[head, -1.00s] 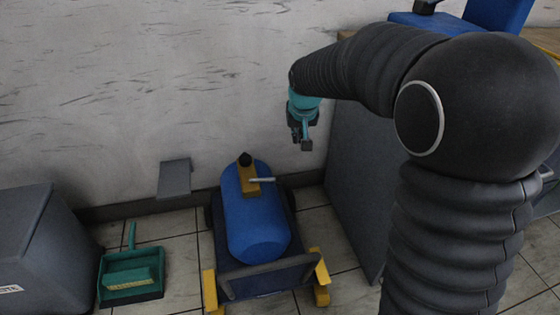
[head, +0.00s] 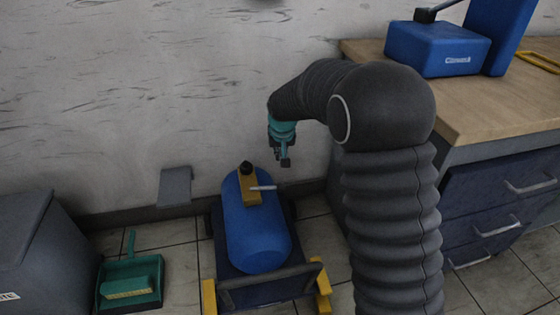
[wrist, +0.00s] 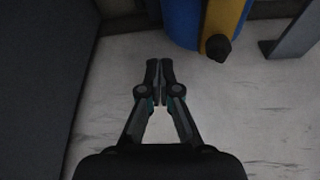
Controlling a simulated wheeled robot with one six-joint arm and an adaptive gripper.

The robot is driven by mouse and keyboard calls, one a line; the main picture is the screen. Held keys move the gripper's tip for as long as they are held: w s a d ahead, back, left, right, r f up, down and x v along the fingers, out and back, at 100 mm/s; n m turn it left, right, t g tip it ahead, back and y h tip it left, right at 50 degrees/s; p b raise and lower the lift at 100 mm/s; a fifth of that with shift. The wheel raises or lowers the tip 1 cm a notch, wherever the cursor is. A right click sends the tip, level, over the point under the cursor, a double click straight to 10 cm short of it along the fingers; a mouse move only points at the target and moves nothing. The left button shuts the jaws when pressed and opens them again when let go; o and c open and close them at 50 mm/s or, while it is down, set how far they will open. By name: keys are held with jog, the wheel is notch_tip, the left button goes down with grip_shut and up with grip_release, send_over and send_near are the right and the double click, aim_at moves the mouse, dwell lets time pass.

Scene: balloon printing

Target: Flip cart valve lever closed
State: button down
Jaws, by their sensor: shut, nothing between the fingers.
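A blue tank (head: 256,235) lies on a dark cart (head: 226,297) on the floor. A yellow valve block (head: 247,188) with a black knob (head: 246,167) sits on its top. A light metal lever (head: 263,188) sticks out from the block to the right. My gripper (head: 285,163) is shut and empty, above and to the right of the lever, clear of it. In the wrist view my gripper (wrist: 159,66) has its fingertips together. The tank (wrist: 181,18), yellow block (wrist: 224,20) and black knob (wrist: 217,47) show there at the top right; the lever is not seen there.
A wooden-topped cabinet (head: 460,85) with drawers stands at the right, bearing a blue machine (head: 437,48). A green dustpan (head: 130,283) and a grey bin (head: 45,255) are at the left. A grey bracket (head: 175,186) is by the wall.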

aim_at(267, 187)
notch_tip(267, 187, down, 9)
jog(key=s+b, duration=0.1)
jog(key=shift+r, duration=0.2)
dwell(0.4)
jog(key=shift+s, duration=0.15)
